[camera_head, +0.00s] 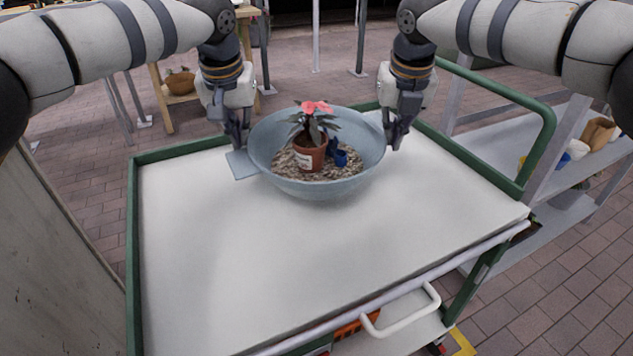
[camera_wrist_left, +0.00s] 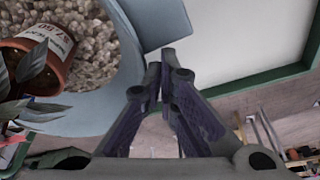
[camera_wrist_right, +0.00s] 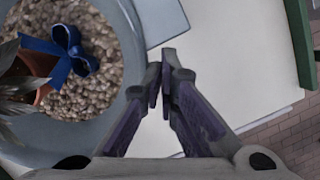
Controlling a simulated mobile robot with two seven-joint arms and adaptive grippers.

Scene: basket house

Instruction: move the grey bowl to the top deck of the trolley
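The grey bowl (camera_head: 292,188), blue-grey with flat side tabs, is upright over the white top deck (camera_head: 220,290) of the trolley, toward its far side. It appears to rest there. Gravel, a potted red-flowered plant (camera_head: 310,153) and a small blue item (camera_head: 341,158) are inside. My left gripper (camera_head: 238,143) is at the bowl's left side, its fingertips close together beside the left tab (camera_wrist_left: 165,18). My right gripper (camera_head: 396,138) is likewise at the right side, fingertips close together beside the right tab (camera_wrist_right: 163,18). I cannot tell whether the fingertips touch the tabs.
A green rail (camera_head: 500,90) rises along the trolley's right side. A white handle (camera_head: 405,315) projects at its near edge. A grey shelf (camera_head: 560,175) with small pots stands at the right. A wooden stand (camera_head: 165,105) with a basket is behind left. The near deck is clear.

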